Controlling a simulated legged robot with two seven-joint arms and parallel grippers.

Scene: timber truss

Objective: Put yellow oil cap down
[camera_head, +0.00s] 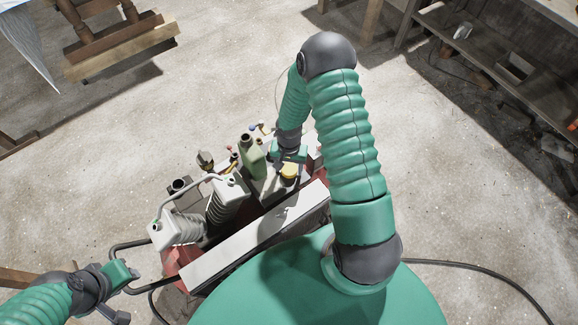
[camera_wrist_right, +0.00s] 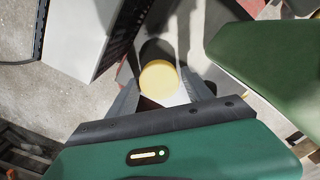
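The yellow oil cap (camera_head: 289,170) is at the tool end of my right arm, over the white top of the machine. In the right wrist view the cap (camera_wrist_right: 158,80) shows its round yellow end, with a dark part behind it. My right gripper (camera_wrist_right: 160,84) has one finger on each side of the cap and appears closed on it; the exact contact is hard to see. In the head view the right gripper (camera_head: 289,156) is just above the cap. My left gripper (camera_head: 134,273) is at a dark bent handle bar (camera_head: 116,247); its fingertips are too small to read.
A grey engine with ribbed cylinders (camera_head: 224,205) stands further left. A wooden shelf (camera_head: 480,60) is at upper right. The concrete floor around is mostly clear.

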